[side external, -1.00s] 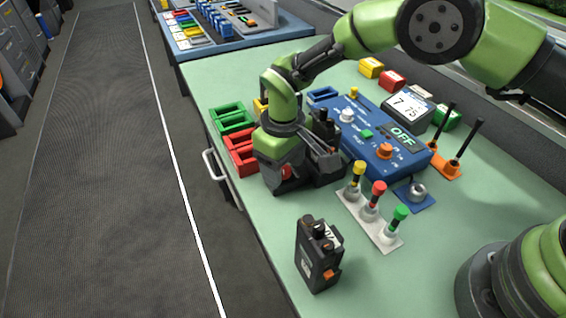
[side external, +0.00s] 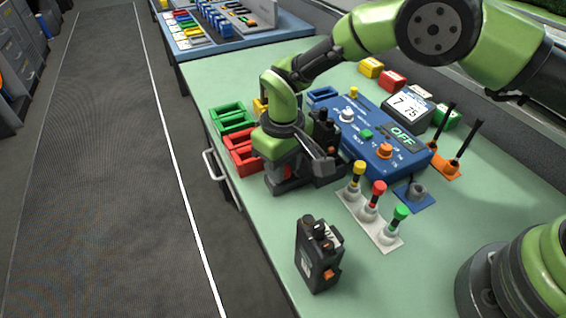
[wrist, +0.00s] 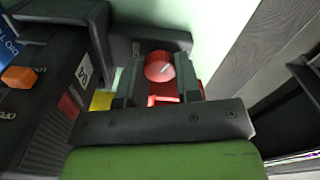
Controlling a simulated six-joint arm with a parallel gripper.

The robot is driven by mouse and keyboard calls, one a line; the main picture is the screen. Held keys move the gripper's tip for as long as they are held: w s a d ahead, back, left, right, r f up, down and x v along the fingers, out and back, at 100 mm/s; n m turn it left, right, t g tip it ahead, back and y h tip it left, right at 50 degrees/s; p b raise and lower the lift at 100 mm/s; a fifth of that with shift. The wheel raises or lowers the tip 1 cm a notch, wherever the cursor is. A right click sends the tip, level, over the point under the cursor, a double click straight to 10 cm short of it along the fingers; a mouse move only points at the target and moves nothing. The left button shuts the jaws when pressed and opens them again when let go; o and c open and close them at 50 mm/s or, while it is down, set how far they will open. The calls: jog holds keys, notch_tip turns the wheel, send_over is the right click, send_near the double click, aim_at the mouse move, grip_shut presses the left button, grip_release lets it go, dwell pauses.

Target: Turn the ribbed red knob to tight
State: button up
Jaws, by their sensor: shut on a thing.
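The red knob (wrist: 158,66) with a pale line on its top shows between my two fingers in the wrist view. It stands on a dark grey base (wrist: 150,36). My gripper (wrist: 158,84) is shut on it, with one dark finger on each side. The ribs and any tight marking cannot be made out.
A dark box with an orange knob (wrist: 19,77) stands close on the left in the wrist view. Red bins (side external: 243,160) and green bins (side external: 230,118) lie behind my gripper. A blue panel (side external: 372,160) is to the right. A black handheld device (side external: 318,262) stands in front.

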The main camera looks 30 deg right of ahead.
jog(key=m, duration=1.2)
jog(key=shift+m, duration=0.3)
dwell(0.5)
jog(key=o, duration=0.9)
notch_tip(320, 180, up, 10)
